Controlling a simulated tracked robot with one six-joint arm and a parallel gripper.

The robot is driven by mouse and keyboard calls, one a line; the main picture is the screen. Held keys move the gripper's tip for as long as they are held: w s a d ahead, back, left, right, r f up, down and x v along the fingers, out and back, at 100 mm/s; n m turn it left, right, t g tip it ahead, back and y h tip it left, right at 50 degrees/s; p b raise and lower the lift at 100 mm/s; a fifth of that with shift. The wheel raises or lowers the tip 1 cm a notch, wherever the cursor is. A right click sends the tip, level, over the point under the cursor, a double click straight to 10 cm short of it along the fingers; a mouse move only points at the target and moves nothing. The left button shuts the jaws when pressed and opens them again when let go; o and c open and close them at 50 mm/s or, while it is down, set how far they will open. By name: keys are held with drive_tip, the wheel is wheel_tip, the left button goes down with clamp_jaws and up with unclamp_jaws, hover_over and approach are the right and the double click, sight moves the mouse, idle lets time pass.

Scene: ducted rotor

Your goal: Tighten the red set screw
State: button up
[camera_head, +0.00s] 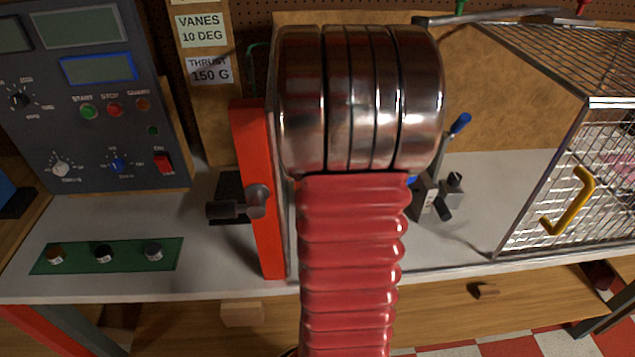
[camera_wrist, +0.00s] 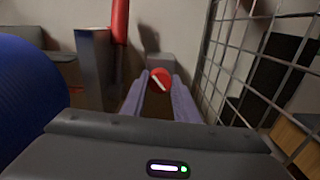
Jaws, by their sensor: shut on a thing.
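In the wrist view, the red set screw (camera_wrist: 160,76) shows as a round red head with a white mark, slanting across its face. My gripper (camera_wrist: 160,84) has its two grey-purple fingers around this head, one on each side, and is shut on it. A grey block (camera_wrist: 160,60) stands just behind the screw. In the head view my own arm covers the middle of the bench, and the screw and my gripper are hidden.
A wire mesh cage with a yellow handle (camera_head: 571,203) stands at the right; its mesh (camera_wrist: 248,60) rises close beside my gripper. A red upright bar (camera_head: 257,190) stands left of my arm. A control panel (camera_head: 85,100) and a green strip with knobs (camera_head: 128,256) are further left.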

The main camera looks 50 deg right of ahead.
drive_tip(key=m, duration=0.4)
drive_tip(key=shift+m, duration=2)
drive_tip(key=o, duration=1.1)
drive_tip(key=shift+c, duration=0.2)
drive_tip(key=shift+r, duration=0.6)
wheel_tip(320, 180, up, 12)
drive_tip(key=shift+r, duration=0.25)
